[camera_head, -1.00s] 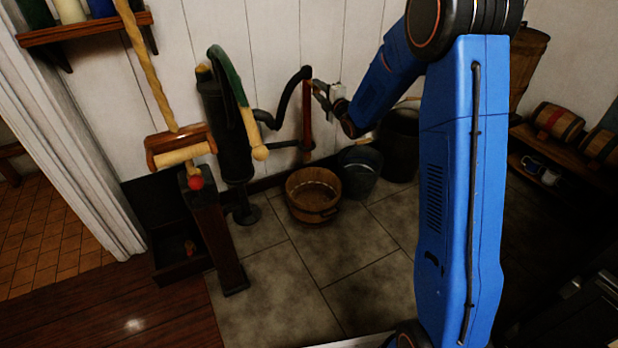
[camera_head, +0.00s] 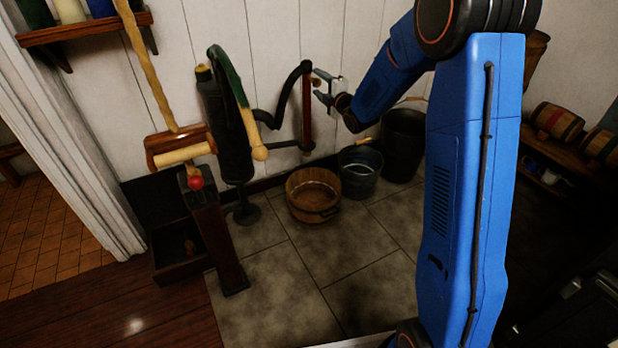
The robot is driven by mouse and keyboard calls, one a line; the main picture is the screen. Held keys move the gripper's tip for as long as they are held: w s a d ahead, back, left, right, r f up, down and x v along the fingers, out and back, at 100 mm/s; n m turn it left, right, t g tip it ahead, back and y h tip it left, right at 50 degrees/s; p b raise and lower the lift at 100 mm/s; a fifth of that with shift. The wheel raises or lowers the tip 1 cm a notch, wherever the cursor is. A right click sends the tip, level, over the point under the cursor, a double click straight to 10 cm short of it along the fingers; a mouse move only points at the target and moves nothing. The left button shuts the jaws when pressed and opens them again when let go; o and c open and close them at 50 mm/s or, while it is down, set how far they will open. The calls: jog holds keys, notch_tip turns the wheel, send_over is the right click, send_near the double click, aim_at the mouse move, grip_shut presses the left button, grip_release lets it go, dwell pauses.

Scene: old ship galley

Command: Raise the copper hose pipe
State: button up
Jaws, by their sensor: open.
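The copper hose pipe (camera_head: 307,115) is a reddish upright tube near the white plank wall. A black curved hose (camera_head: 284,95) bends over to its top. A small brownish knob (camera_head: 316,82) shows beside the pipe's upper part. My gripper (camera_head: 319,85) is open just right of the pipe's upper part, with one finger above the knob and one below. Whether a finger touches the pipe or knob is too small to tell. The black hose comes from a dark pump body (camera_head: 225,130) at left.
A wooden tub (camera_head: 314,190), a metal bucket (camera_head: 359,173) and a dark bin (camera_head: 402,145) stand on the floor below and right of the pipe. A wooden post with a red ball (camera_head: 196,183) stands at left. The tiled floor in front is clear.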

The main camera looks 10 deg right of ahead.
jog(key=v, duration=1)
jog(key=shift+s, duration=0.1)
dwell(0.5)
jog(key=s+d+r+m+g+h, duration=0.25)
jog(key=s+m, duration=0.35)
jog(key=s, duration=0.3)
jog(key=s+d+r+m+g+h, duration=0.1)
jog(key=s+d+m+g+h, duration=0.3)
jog(key=s, duration=0.6)
jog(key=s+f+m+g, duration=0.1)
jog(key=s+m, duration=0.3)
jog(key=s, duration=0.6)
jog(key=s+a+f+m+g, duration=0.1)
jog(key=s+m+g, duration=0.2)
jog(key=s, duration=0.8)
jog(key=s+f+m+g, duration=0.1)
jog(key=s+m, duration=0.3)
jog(key=s, duration=0.7)
jog(key=shift+a+f+m+g+y, duration=0.2)
jog(key=shift+f+m+g+y, duration=0.1)
jog(key=shift+g+y, duration=0.15)
